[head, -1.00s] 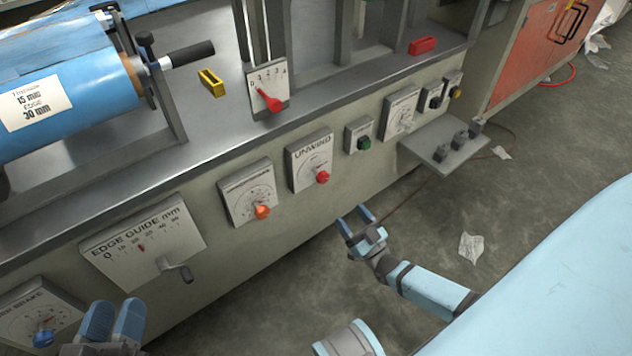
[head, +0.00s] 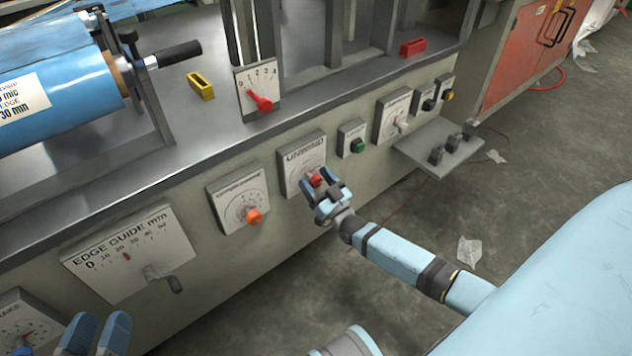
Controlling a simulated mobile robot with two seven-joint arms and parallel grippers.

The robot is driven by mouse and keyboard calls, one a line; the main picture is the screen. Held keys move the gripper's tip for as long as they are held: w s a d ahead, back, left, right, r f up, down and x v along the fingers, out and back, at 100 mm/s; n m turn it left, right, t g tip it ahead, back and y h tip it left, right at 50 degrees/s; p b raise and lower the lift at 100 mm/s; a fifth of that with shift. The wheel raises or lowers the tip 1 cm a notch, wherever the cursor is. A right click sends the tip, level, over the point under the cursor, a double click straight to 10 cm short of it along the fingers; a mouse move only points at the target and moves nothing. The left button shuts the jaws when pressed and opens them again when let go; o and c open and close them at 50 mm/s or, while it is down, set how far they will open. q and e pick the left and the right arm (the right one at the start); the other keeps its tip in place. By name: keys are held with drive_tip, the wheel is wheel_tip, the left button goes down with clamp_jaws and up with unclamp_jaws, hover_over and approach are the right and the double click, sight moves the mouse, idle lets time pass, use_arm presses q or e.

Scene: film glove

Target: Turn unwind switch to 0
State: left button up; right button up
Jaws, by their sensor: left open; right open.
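The unwind switch panel (head: 302,152) is a pale plate labelled UNWIND on the machine's front, with a dial scale. Its red knob (head: 316,180) shows between the fingers of my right gripper (head: 318,186). The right gripper is open, with its fingers on either side of the knob; whether they touch it I cannot tell. The knob's pointing direction is partly hidden by the fingers. My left gripper (head: 96,334) is open at the bottom left, below the edge guide panel, and holds nothing visible.
Neighbouring controls are an orange-knob dial (head: 238,198) to the left, a green button box (head: 352,138) to the right and the edge guide panel (head: 130,252). A small shelf (head: 455,158) juts out at right. A red lever (head: 262,103) stands above.

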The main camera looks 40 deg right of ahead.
drive_tip(key=c, duration=0.9)
